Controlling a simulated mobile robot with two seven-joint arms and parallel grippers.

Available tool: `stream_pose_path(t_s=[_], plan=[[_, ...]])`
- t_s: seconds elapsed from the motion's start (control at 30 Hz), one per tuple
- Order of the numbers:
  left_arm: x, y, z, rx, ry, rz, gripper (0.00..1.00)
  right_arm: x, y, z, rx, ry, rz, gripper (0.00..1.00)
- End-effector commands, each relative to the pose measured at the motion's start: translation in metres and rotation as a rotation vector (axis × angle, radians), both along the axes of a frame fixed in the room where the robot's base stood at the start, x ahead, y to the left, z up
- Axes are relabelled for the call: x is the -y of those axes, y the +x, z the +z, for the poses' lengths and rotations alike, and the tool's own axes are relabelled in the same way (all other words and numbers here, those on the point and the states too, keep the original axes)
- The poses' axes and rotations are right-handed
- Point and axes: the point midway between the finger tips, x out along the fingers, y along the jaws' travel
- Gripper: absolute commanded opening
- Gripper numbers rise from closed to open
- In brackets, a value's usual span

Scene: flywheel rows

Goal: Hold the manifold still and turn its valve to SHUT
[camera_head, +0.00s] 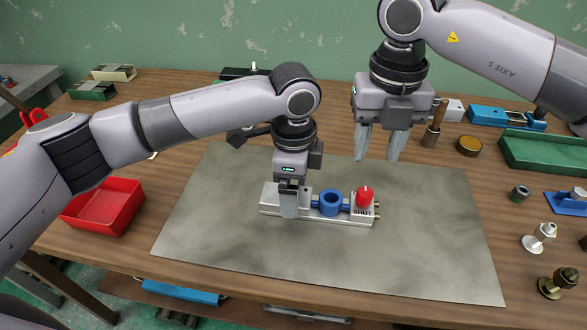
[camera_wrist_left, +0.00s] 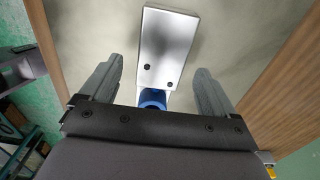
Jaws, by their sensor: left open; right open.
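The manifold (camera_head: 318,220) lies on the grey mat in the head view. It has a silver block at its left, a blue ring (camera_head: 330,203) in its middle and a red valve knob (camera_head: 365,197) at its right, above a SHUT label (camera_head: 363,212). My left gripper (camera_head: 288,208) is over the silver block. In the left wrist view the open fingers (camera_wrist_left: 157,85) stand on either side of the silver block (camera_wrist_left: 166,48), with gaps; part of the blue ring (camera_wrist_left: 152,98) shows. My right gripper (camera_head: 380,152) is open and empty, above the mat behind the knob.
The grey mat (camera_head: 230,250) is mostly bare around the manifold. A red tray (camera_head: 105,208) stands at left.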

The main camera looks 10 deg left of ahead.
Motion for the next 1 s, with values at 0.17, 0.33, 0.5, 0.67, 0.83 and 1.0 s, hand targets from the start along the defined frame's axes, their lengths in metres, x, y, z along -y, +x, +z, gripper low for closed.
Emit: stream_pose_path(t_s=[0.17,0.33,0.5,0.67,0.83,1.0], plan=[[0.000,0.001,-0.020,0.001,0.000,0.003,0.89,0.000,0.000,0.000,0.000,0.000,0.000,0.43],[0.000,0.001,-0.025,0.002,-0.001,0.002,0.89,0.000,0.000,0.000,0.000,0.000,0.000,0.43],[0.000,0.001,-0.026,0.002,-0.001,0.002,0.89,0.000,0.000,0.000,0.000,0.000,0.000,0.43],[0.000,0.001,-0.025,0.002,-0.001,0.002,0.47,0.000,0.000,0.000,0.000,0.000,0.000,0.43],[0.000,0.001,-0.025,0.002,-0.001,0.003,0.00,0.000,0.000,0.000,0.000,0.000,0.000,0.43],[0.000,0.001,-0.025,0.002,-0.001,0.003,0.23,0.000,0.000,0.000,0.000,0.000,0.000,0.43]])
